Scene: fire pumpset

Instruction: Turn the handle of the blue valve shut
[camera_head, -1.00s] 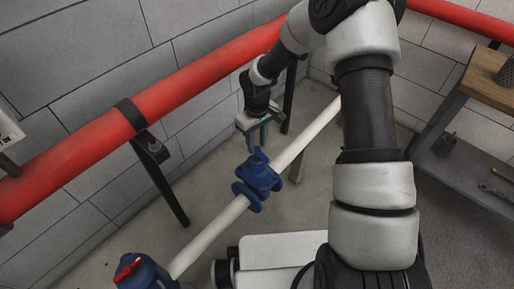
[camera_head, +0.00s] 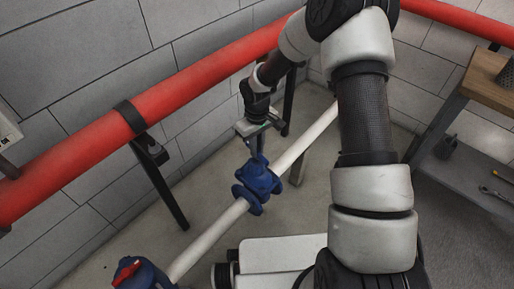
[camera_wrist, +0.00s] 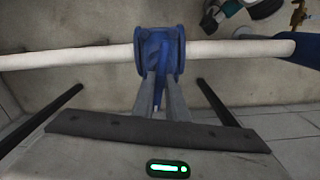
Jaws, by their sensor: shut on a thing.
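The blue valve (camera_head: 257,184) sits on the white pipe in the middle of the head view, and shows at the top middle of the wrist view (camera_wrist: 172,50). Its blue handle (camera_wrist: 159,78) stands up between my gripper's fingers. My gripper (camera_head: 257,150) reaches down from above and is shut on this handle. In the wrist view my gripper (camera_wrist: 160,82) has one finger on each side of it. The fingers hide part of the handle.
A second blue valve (camera_head: 140,277) with a red part on top is at the lower left. A red pipe (camera_head: 185,85) runs along the wall on black brackets. A wooden-topped table (camera_head: 480,85) stands at the right. Bare floor lies beside the white pipe (camera_head: 208,240).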

